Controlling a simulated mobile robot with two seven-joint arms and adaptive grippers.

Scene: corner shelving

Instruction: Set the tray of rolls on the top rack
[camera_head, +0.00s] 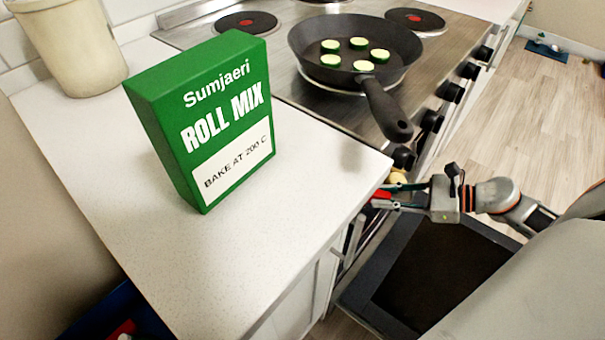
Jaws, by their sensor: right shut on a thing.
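My right gripper (392,196) is at the counter's front corner, by the oven front. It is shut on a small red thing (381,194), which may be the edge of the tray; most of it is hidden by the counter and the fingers. A small tan, rounded thing (397,176), perhaps a roll, shows just above the fingers. The opened oven door (430,268) lies dark and low below my right gripper. The oven's inside and its racks are hidden from this view. My left gripper is out of view.
A green roll mix box (225,120) reading "BAKE AT 200 C" stands on the white counter (250,240). A pan (335,75) with several green-edged slices sits on the stove, its handle reaching over the front edge. A cream container (72,45) stands behind the box.

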